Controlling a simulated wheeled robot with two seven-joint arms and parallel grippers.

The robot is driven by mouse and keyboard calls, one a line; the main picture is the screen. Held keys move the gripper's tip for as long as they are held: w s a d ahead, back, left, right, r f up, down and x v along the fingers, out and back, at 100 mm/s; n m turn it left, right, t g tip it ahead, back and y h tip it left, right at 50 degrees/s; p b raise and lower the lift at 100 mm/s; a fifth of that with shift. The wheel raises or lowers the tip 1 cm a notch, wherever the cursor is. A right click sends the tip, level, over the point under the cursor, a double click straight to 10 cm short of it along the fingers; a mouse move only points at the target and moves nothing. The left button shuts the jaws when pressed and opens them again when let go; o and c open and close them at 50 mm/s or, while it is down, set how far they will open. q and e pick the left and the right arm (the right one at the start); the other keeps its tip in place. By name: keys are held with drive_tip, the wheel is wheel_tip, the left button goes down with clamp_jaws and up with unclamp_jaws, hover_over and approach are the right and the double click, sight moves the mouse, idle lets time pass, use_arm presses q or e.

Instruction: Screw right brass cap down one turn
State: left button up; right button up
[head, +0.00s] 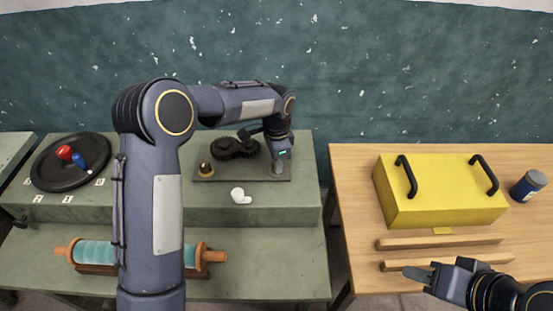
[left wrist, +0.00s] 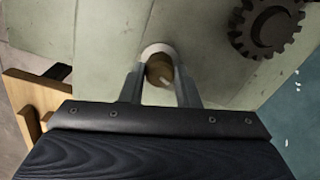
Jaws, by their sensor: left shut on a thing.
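The right brass cap (left wrist: 160,70) sits between the two fingers of my left gripper (left wrist: 161,88) in the left wrist view, with a pale ring showing around its far side. In the head view my left gripper (head: 279,168) points down over the right end of the dark plate (head: 225,179) and hides that cap. The left brass cap (head: 205,168) stands uncovered at the plate's left end. Dark gears (head: 235,148) lie between the two; one gear (left wrist: 268,27) also shows in the left wrist view. My right gripper (head: 440,274) is over the wooden table, its finger gap unclear.
A small white object (head: 240,196) lies in front of the plate. A black round tray (head: 48,178) and a teal roller (head: 97,252) are left. A yellow box (head: 440,200), a blue jar (head: 528,187) and wooden strips (head: 440,242) are on the right table.

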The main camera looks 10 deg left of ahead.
use_arm(q)
drive_tip(key=m, duration=0.4)
drive_tip(key=shift+w+r+m, duration=0.1)
drive_tip(key=shift+r+m, duration=0.05)
drive_tip(key=shift+m, duration=0.15)
drive_tip(key=m+p, duration=0.1)
drive_tip(key=m, duration=0.2)
drive_tip(key=shift+m, duration=0.3)
drive_tip(key=m+p, duration=0.1)
drive_tip(key=m, duration=0.3)
drive_tip(key=shift+m, duration=0.3)
drive_tip(key=m, duration=0.4)
drive_tip(key=shift+p, duration=0.4)
drive_tip(key=m+p, duration=0.1)
drive_tip(key=m, duration=0.4)
drive_tip(key=m+p, duration=0.1)
drive_tip(key=m, duration=0.3)
drive_tip(key=shift+m, duration=0.3)
drive_tip(key=shift+r+m+p, duration=0.1)
drive_tip(key=shift+m+p, duration=0.75)
drive_tip(key=shift+m, duration=0.25)
drive_tip(key=shift+m+p, duration=1.1)
